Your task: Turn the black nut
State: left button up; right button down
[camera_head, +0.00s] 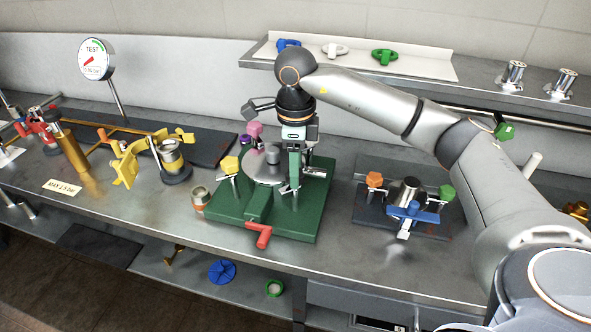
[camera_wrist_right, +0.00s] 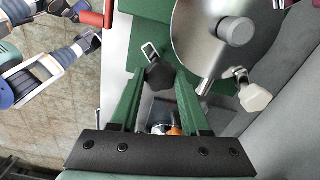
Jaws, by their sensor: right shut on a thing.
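The black nut (camera_wrist_right: 160,76) is a dark lobed knob in the right wrist view. It sits between the tips of my right gripper's green fingers, beside a round steel disc (camera_wrist_right: 205,40). My right gripper (camera_wrist_right: 160,84) is shut on the nut. In the head view my right gripper (camera_head: 293,187) points down over the green fixture (camera_head: 225,208), right of the steel disc. The nut is hidden or too small to tell there. My left gripper cannot be made out in either view.
The fixture also has a yellow knob (camera_head: 230,165), a pink knob (camera_head: 254,130) and a red handle (camera_head: 263,236) at its front. A fixture with a blue knob (camera_head: 411,211) stands right.

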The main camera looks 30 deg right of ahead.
jog(key=n, duration=0.4)
jog(key=shift+n+b, duration=0.3)
jog(key=shift+b, duration=0.1)
jog(key=n, duration=0.3)
jog(key=shift+n+b, duration=0.3)
jog(key=shift+n, duration=0.1)
jog(key=n, duration=0.4)
jog(key=shift+w, duration=0.1)
jog(key=shift+n+b, duration=0.45)
jog(key=shift+n, duration=1.65)
jog(key=shift+c, duration=1.9)
grip_release()
notch_tip(320, 180, up, 13)
jog(key=p, duration=0.2)
jog(key=shift+f, duration=0.2)
